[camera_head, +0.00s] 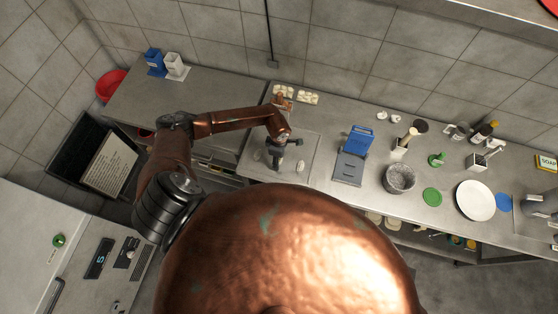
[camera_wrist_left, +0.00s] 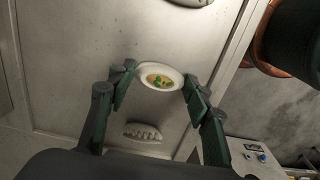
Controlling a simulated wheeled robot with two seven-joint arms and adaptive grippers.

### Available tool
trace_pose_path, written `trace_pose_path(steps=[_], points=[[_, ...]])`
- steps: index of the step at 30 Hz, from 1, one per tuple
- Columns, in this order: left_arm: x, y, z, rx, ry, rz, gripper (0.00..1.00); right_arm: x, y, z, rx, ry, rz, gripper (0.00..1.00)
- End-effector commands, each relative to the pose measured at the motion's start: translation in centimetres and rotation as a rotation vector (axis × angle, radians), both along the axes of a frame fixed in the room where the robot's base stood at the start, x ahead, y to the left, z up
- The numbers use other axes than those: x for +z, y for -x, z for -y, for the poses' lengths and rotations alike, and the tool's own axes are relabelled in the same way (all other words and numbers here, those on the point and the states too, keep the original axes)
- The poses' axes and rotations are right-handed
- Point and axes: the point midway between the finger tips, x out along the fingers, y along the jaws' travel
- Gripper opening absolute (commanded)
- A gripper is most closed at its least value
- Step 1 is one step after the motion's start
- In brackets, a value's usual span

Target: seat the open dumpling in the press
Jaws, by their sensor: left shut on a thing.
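The open dumpling (camera_wrist_left: 160,77) is a pale oval wrapper with orange filling and green bits on top. In the left wrist view it sits between the two fingertips of my left gripper (camera_wrist_left: 158,86), which is shut on it. In the head view my left gripper (camera_head: 278,158) is over the grey board (camera_head: 312,145) on the counter, and it hides the dumpling there. A blue and grey device (camera_head: 350,165), which looks like the press, stands open on the counter to the right of the gripper. My right gripper is not in view.
A closed, pleated dumpling (camera_wrist_left: 143,132) lies on the board, with another pale piece (camera_head: 300,166) near the gripper. Trays of white pieces (camera_head: 307,97) stand behind. A grey stone bowl (camera_head: 399,178), a green disc (camera_head: 432,197) and a white plate (camera_head: 475,200) are to the right.

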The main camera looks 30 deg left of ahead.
Motion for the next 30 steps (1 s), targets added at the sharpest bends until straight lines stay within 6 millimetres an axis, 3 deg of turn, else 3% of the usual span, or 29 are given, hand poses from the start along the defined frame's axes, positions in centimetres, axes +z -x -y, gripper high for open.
trace_pose_path(steps=[22,30], points=[[1.3,0.0,0.0,0.000,0.000,0.000,0.19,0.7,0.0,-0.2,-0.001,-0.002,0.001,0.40],[2.9,0.0,0.0,0.000,0.000,0.000,0.19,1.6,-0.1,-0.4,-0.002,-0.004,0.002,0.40]])
